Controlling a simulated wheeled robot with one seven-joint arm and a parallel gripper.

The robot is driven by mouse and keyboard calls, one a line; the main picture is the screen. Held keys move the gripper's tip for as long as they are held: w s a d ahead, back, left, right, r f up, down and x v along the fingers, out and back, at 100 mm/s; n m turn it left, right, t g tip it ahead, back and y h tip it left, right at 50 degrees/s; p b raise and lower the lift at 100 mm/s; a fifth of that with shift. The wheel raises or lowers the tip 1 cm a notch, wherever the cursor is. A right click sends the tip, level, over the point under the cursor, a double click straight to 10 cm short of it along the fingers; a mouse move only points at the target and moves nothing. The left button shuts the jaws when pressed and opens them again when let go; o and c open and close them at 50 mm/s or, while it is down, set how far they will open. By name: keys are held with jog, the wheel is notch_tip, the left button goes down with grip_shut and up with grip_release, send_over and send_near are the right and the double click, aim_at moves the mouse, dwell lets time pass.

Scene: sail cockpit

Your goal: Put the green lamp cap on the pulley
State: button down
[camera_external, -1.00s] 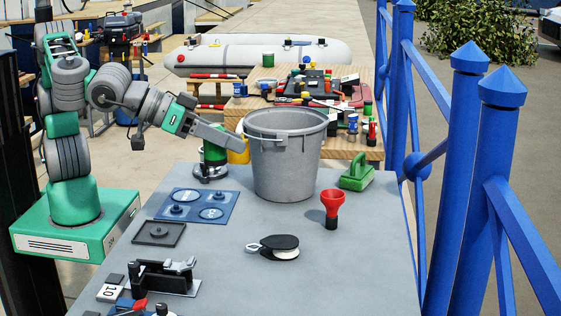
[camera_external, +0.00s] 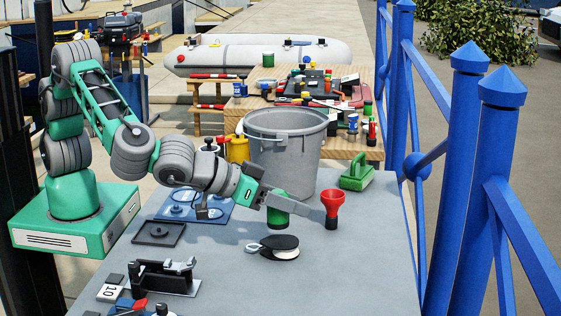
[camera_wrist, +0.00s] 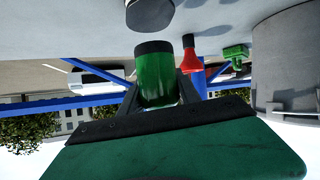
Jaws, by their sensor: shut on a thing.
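The green lamp cap (camera_external: 279,212) is a green cylinder with a dark band at its lower end. My gripper (camera_external: 270,202) is shut on it and holds it above the table, on the far side of the pulley. In the wrist view, the cap (camera_wrist: 160,78) sits between the two dark fingers (camera_wrist: 163,95). The pulley (camera_external: 283,251) lies flat on the table, black with a pale edge and a metal eye at its left. A dark rounded shape at the top of the wrist view looks like the pulley (camera_wrist: 150,14). The cap appears apart from it.
A red funnel-shaped thing (camera_external: 331,204) stands just right of the cap. A grey bucket (camera_external: 283,150) stands behind, with a green-handled block (camera_external: 356,175) to its right. A blue panel (camera_external: 225,214) and black tray (camera_external: 159,233) lie left. The table's front right is clear.

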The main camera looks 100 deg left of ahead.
jog(key=shift+w+f, duration=0.1)
jog(key=shift+f, duration=1.75)
jog(key=c, duration=0.9)
grip_release()
jog(key=shift+o, duration=0.2)
jog(key=shift+r, duration=0.2)
jog(key=v, duration=1.2)
